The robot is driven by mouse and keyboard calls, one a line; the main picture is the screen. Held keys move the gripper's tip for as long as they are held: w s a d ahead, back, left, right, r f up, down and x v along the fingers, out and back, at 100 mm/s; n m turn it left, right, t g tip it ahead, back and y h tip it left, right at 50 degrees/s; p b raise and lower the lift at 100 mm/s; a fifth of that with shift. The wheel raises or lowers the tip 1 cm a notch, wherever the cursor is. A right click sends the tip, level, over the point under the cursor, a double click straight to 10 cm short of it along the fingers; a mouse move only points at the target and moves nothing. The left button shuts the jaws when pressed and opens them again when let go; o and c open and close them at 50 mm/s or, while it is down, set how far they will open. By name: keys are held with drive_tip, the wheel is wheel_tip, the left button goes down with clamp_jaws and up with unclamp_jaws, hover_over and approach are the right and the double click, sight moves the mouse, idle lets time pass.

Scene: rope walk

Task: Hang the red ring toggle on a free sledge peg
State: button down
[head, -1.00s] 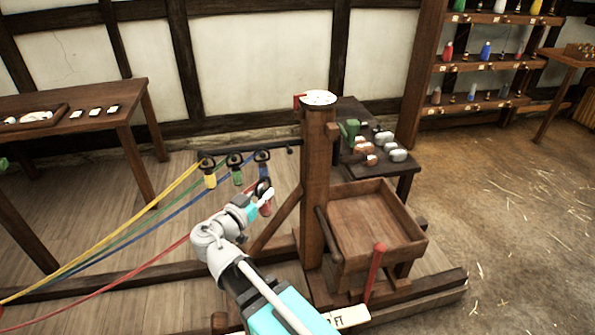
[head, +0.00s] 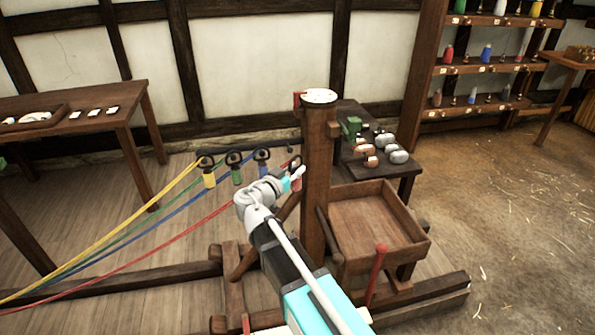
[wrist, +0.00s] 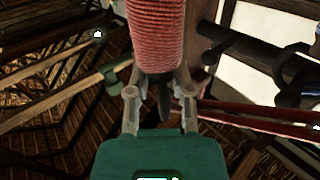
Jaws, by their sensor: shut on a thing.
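My gripper (head: 294,178) is at the sledge's cross bar, just left of the post. In the wrist view it is shut on the red ring toggle (wrist: 158,35), whose red cord-wound body stands between the fingers. The toggle (head: 297,183) also shows in the head view, with its dark ring at the right end of the bar; I cannot tell whether the ring is on a peg. Yellow (head: 209,180), green (head: 236,175) and blue (head: 262,167) toggles hang from the bar to the left. The red rope (head: 170,245) runs down to the left.
The wooden post (head: 317,170) stands close on my gripper's right. A wooden tray (head: 425,243) and a red-tipped lever (head: 377,270) are right of the post. A dark table (head: 405,170) with weights is behind. A workbench (head: 90,125) stands at left.

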drive_tip(key=shift+w+a, duration=0.15)
drive_tip(key=shift+w, duration=0.15)
idle(0.4)
drive_tip(key=w+a+f+b, duration=0.1)
drive_tip(key=w+a, duration=0.1)
drive_tip(key=w, duration=0.6)
drive_tip(key=shift+w+a+f+b, duration=0.25)
drive_tip(key=shift+w+f+b, duration=0.05)
drive_tip(key=shift+w, duration=0.05)
idle(1.1)
idle(0.7)
drive_tip(key=shift+c, duration=2.2)
unclamp_jaws()
